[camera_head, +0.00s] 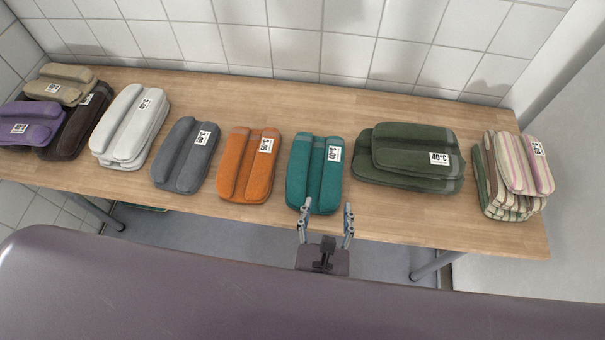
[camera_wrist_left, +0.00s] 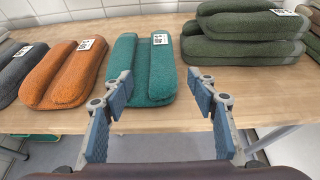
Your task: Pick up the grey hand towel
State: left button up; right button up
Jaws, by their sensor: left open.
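The grey hand towel (camera_head: 186,154) is a folded slate-grey bundle with a white label, lying on the wooden table between the white stack and the orange towel. Its right part also shows at the left edge of the left wrist view (camera_wrist_left: 18,72). My left gripper (camera_head: 325,213) is open and empty at the table's front edge, just in front of the teal towel and well to the right of the grey one. In the left wrist view its two fingers (camera_wrist_left: 161,82) stand apart with the teal towel beyond them. My right gripper is not in view.
The orange towel (camera_head: 249,165) and teal towel (camera_head: 314,173) lie between the grey towel and my gripper. White towels (camera_head: 130,126) stand left of it. Green (camera_head: 408,160) and striped stacks (camera_head: 514,172) are at right. A tiled wall closes the table's back.

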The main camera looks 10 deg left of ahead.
aim_at(180, 164)
jog(key=u, duration=1.25)
